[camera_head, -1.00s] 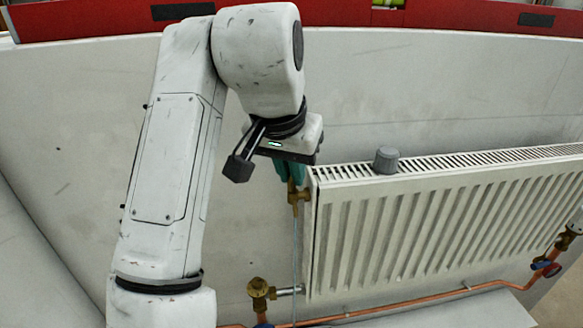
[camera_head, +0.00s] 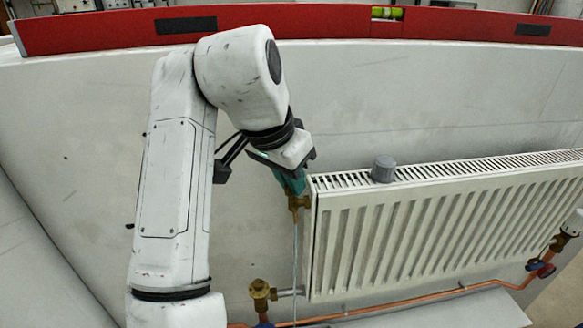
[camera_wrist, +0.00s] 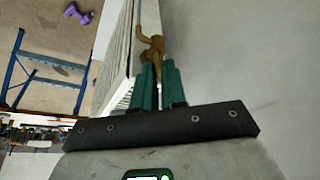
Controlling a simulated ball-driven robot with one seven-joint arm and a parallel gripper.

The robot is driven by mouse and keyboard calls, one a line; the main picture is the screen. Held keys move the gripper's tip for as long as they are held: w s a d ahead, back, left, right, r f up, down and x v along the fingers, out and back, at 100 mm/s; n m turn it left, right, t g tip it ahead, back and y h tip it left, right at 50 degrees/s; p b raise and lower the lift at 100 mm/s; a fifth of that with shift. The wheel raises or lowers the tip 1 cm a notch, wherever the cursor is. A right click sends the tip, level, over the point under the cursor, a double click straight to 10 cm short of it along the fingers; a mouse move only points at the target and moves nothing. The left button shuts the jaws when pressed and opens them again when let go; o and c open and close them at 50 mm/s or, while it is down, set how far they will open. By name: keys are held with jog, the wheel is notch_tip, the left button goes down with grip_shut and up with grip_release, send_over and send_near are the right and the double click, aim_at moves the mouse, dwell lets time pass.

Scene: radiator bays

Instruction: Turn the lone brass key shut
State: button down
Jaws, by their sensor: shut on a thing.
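The brass key (camera_head: 297,202) sits at the upper left end of the white radiator (camera_head: 420,225), with a thin clear line hanging below it. My gripper (camera_head: 291,183) is at the key from above, its green fingers close together on it. In the wrist view the green fingers of my gripper (camera_wrist: 158,72) are shut on the brass key (camera_wrist: 152,45), whose body shows beyond the fingertips. The part between the fingers is hidden, so I cannot tell how far the key is turned.
A grey knob-like cap (camera_head: 383,169) stands on the radiator's top grille. A brass valve (camera_head: 260,291) and a copper pipe (camera_head: 420,300) run below. A red spirit level (camera_head: 290,22) lies along the wall top.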

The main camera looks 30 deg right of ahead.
jog(key=m+p, duration=0.1)
jog(key=m+g+p, duration=0.1)
jog(key=m, duration=0.1)
jog(key=m+p, duration=0.1)
jog(key=shift+w+r+m+g+p, duration=0.15)
jog(key=shift+r+m+g+p, duration=0.15)
jog(key=shift+g+p, duration=0.1)
jog(key=shift+w+f+m+g+p, duration=0.15)
jog(key=shift+m+g+p, duration=0.15)
jog(key=shift+m+p, duration=0.5)
jog(key=shift+s+f+m+g+p, duration=0.1)
jog(key=shift+m+g+p, duration=0.2)
jog(key=shift+m+p, duration=0.5)
jog(key=shift+m, duration=0.3)
jog(key=shift+f, duration=0.1)
jog(key=c, duration=1.5)
grip_release()
jog(key=shift+c, duration=0.2)
jog(key=b+v, duration=0.1)
jog(key=v, duration=0.9)
jog(key=shift+w+a+r, duration=0.15)
jog(key=shift+w+r, duration=0.1)
jog(key=shift+r, duration=0.05)
